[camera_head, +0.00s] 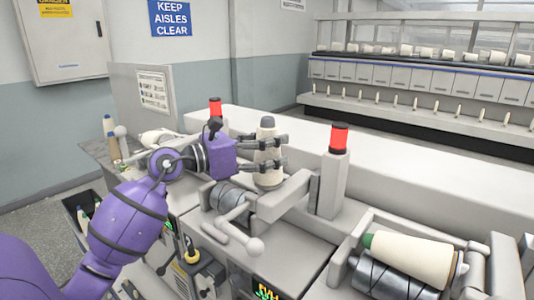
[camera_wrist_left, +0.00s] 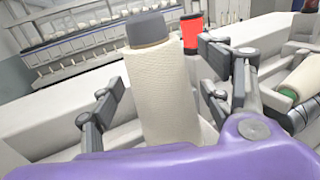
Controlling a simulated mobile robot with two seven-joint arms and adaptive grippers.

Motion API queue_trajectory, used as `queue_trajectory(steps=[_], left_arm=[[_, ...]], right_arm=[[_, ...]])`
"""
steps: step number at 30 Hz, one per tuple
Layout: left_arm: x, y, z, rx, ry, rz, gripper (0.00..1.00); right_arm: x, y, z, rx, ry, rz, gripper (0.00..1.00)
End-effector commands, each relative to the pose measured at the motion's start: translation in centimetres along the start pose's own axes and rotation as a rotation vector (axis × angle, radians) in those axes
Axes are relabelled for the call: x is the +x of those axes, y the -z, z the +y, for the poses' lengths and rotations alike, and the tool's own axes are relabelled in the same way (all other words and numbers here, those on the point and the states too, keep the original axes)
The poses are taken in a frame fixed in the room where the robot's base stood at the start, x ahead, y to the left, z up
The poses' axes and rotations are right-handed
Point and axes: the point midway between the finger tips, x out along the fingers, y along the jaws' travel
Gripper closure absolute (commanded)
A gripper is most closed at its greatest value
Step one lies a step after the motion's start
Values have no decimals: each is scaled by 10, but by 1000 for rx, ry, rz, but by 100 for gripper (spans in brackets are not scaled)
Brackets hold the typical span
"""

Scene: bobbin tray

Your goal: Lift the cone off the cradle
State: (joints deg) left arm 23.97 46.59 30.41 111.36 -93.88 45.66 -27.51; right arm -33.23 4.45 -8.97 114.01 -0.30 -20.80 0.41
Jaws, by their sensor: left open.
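A cream cone (camera_head: 268,178) with a grey tip stands upright near the middle of the head view. It fills the centre of the left wrist view (camera_wrist_left: 160,95). My left gripper (camera_head: 272,152) comes in from the left, open, with its dark fingers around the cone; in the wrist view one finger is on each side of it. The cone's lower end is partly hidden, and I cannot tell exactly what it rests on. The cradle arm (camera_head: 284,196) and a grey grooved drum (camera_head: 232,198) are just below it. My right gripper is not in view.
A second cream cone (camera_head: 412,258) with a green end lies over a drum at the front right. A red-topped post (camera_head: 332,185) stands right of the upright cone. Another red light (camera_head: 215,108) is behind my gripper. A long pale ledge (camera_head: 420,185) runs behind.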

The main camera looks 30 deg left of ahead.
Motion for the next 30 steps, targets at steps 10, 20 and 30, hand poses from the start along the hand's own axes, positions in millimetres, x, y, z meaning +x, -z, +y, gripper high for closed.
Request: queue_trajectory(steps=[10, 20, 30], left_arm=[[0, 2, 0, -1, 0, 2, 50], [0, 1, 0, -1, -1, 1, 81], [0, -19, 1, 5, -1, 0, 81]], right_arm=[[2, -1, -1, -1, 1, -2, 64], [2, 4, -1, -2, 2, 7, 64], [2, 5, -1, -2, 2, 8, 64]])
